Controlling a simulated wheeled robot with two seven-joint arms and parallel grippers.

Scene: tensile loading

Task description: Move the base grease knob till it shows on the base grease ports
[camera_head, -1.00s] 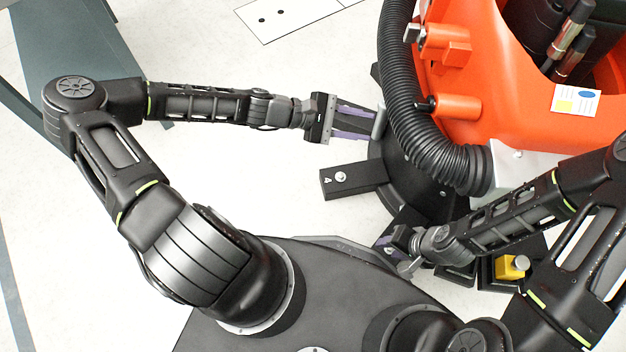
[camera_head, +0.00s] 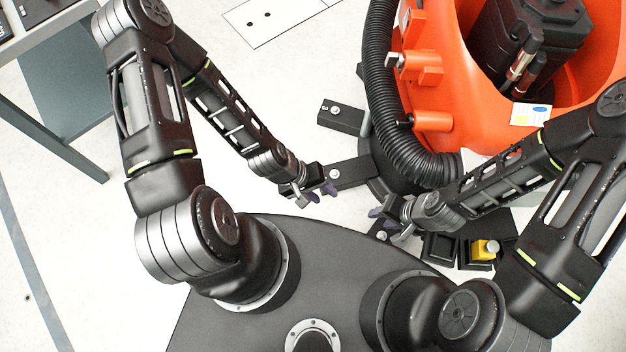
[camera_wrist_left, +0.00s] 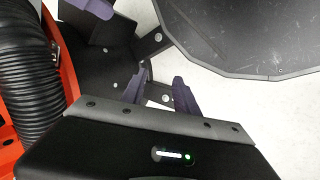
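My left gripper (camera_head: 322,193) points down beside the outer end of a black foot (camera_head: 352,172) of the orange machine's base. In the left wrist view its two purple fingers (camera_wrist_left: 160,88) stand apart with nothing seen between them but floor and dark base parts behind. My right gripper (camera_head: 378,218) is low at the base's front edge; its fingers are partly hidden. A silver round fitting (camera_head: 334,174) tops the foot near my left gripper; another (camera_head: 335,110) is on the foot behind. I cannot tell which part is the base grease knob or the ports.
The orange machine (camera_head: 432,75) with a thick black hose (camera_head: 380,90) fills the upper right. A yellow block with a silver top (camera_head: 487,249) sits by the base at the right. White floor is clear left of the feet. A grey table (camera_head: 62,90) stands far left.

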